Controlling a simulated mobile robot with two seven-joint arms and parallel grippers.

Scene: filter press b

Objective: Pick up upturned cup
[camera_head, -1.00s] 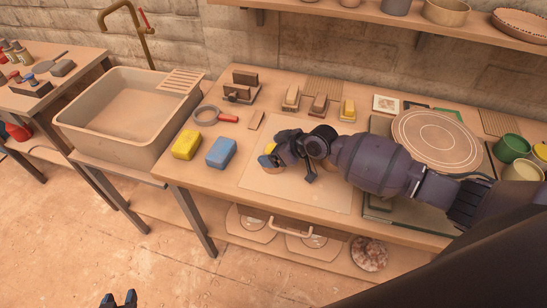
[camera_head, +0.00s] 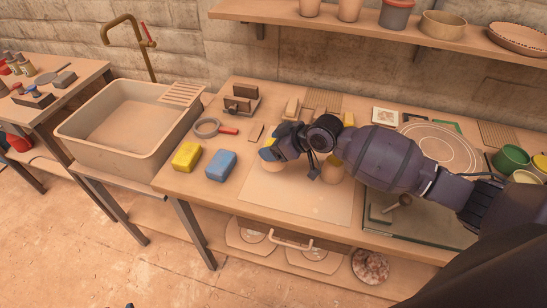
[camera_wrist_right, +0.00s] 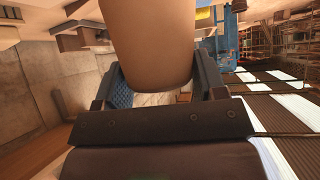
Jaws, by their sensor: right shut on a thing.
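My right gripper (camera_head: 269,154) is over the pale board (camera_head: 310,203) on the workbench. It is shut on a plain tan cup (camera_wrist_right: 150,45), which stands large between its two fingers in the wrist view. In the head view only a small tan part of this cup (camera_head: 272,166) shows below the fingers. Which way up the cup is, I cannot tell. A second tan piece (camera_head: 333,168) shows partly behind my right forearm. Only a dark tip of my left gripper (camera_head: 129,306) shows at the bottom edge, too little to tell its state.
A yellow sponge (camera_head: 186,156) and a blue sponge (camera_head: 221,165) lie left of the board. A sink (camera_head: 80,130) stands further left. A round disc (camera_head: 437,148) lies at the right, with a green pot (camera_head: 511,158) beyond. A shelf (camera_head: 370,29) hangs above.

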